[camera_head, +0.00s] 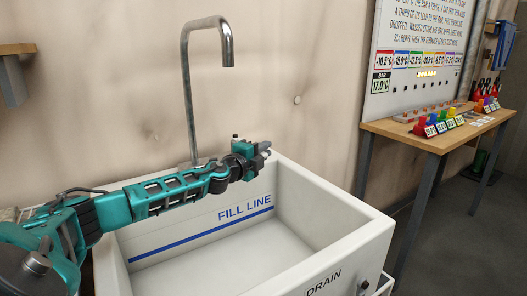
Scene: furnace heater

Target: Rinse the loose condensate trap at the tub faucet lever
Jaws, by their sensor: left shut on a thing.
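My left arm comes in from the left and reaches across the white tub. My left gripper (262,149) is above the tub's back rim, below and slightly right of the faucet spout. It is shut on a small grey thing at its fingertips, too small and covered to identify as the condensate trap. The tall grey faucet (187,90) stands behind the tub (335,197), its spout pointing down. No water shows at the spout. My right gripper is not in view.
A wooden table (440,140) at the right holds coloured tagged items. A white board (420,50) stands behind it. A wooden shelf (16,48) juts out at upper left. The tub floor looks bare.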

